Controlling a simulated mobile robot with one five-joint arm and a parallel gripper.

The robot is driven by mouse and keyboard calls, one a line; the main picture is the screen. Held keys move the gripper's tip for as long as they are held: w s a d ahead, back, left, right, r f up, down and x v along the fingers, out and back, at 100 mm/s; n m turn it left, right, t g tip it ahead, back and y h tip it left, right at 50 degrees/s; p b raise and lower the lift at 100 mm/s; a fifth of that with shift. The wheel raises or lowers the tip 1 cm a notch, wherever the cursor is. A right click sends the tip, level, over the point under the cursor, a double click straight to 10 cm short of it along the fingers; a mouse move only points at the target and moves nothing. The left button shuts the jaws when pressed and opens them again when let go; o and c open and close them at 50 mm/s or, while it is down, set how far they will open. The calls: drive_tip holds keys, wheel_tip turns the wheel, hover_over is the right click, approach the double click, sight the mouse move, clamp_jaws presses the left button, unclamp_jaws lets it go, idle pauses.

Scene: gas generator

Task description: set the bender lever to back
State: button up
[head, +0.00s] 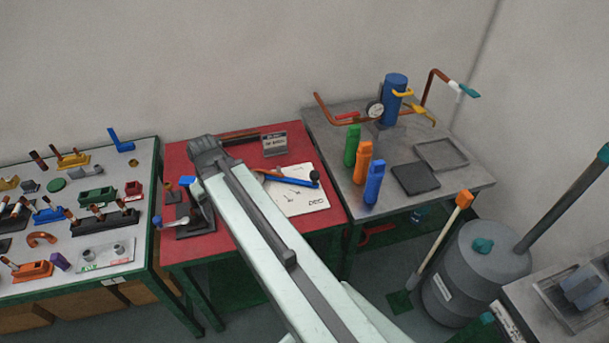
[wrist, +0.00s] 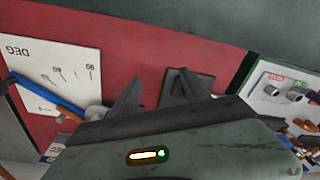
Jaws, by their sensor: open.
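The bender lever (head: 292,181) looks to be the blue bar with a dark end beside the white DEG sheet (head: 303,203) on the red table. In the wrist view the blue bar (wrist: 50,96) runs from the left edge toward a grey round part (wrist: 97,112), partly hidden by my gripper. A copper-coloured piece lies along it. My gripper (wrist: 157,86) is open with nothing seen between its fingers, over the red table to the right of the bar in this view. In the head view my arm hides part of the bender, and the fingertips cannot be made out.
A dark plate with a small device (head: 190,220) is at the red table's front left. A small sign (head: 274,143) stands at its back. The left table (head: 140,215) holds many fittings. The right metal table (head: 330,120) holds coloured bottles and a blue cylinder (head: 394,95).

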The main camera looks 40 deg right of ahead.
drive_tip(key=s+d+m+t, duration=0.1)
drive_tip(key=s+d+t, duration=0.15)
drive_tip(key=d, duration=1.85)
drive_tip(key=m+t+h, duration=0.1)
approach(315, 173)
drive_tip(key=f, duration=0.1)
drive_tip(key=b+x, duration=0.7)
drive_tip(key=x, duration=0.1)
drive_tip(key=shift+w+f+b, duration=0.1)
drive_tip(key=shift+f+b, duration=0.15)
drive_tip(key=shift+b, duration=0.1)
drive_tip(key=shift+r, duration=0.1)
clamp_jaws()
